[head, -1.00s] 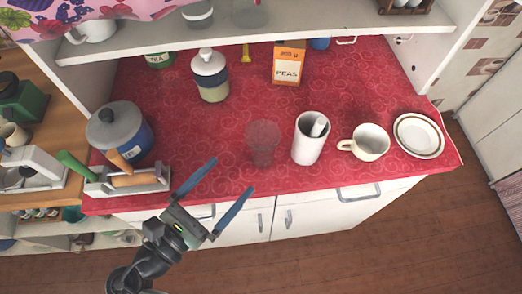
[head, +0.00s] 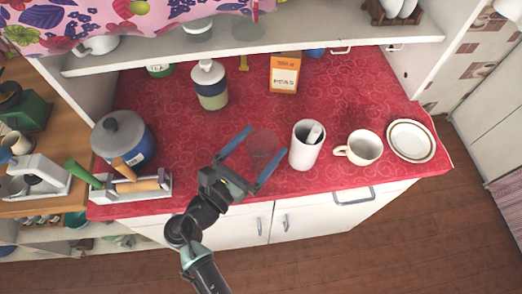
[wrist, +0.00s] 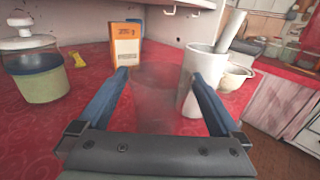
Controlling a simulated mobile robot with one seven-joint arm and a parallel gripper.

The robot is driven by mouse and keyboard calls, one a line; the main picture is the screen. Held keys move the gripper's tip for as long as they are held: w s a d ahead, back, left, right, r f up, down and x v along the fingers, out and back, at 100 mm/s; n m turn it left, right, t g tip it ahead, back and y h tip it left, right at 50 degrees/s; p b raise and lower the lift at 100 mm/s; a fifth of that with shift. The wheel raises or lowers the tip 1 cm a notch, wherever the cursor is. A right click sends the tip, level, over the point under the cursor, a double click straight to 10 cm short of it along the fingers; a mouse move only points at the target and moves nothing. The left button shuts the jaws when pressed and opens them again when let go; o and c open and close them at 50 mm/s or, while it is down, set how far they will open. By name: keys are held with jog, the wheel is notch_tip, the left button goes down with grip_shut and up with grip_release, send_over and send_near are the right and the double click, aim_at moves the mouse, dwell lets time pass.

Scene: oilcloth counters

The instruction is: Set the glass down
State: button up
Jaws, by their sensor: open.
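The glass (head: 264,145) is clear, faintly tinted, and stands upright on the red patterned counter (head: 190,152). It also shows in the wrist view (wrist: 156,100), where it appears between my two blue fingers. My gripper (head: 267,139) is open, with one finger to each side of the glass. A gap shows between the glass and both fingers in the wrist view, so nothing is gripped. How deep the glass sits between the fingers is hard to tell.
A white holder (head: 304,147) stands close right of the glass, near the right finger. A cup (head: 364,147) and plates (head: 410,140) are farther right. Open counter lies left.

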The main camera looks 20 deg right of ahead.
jog(key=shift+w+d, duration=0.1)
jog(key=shift+d, duration=0.1)
jog(key=c, duration=1.3)
jog(key=shift+r, duration=0.15)
jog(key=shift+c, duration=1)
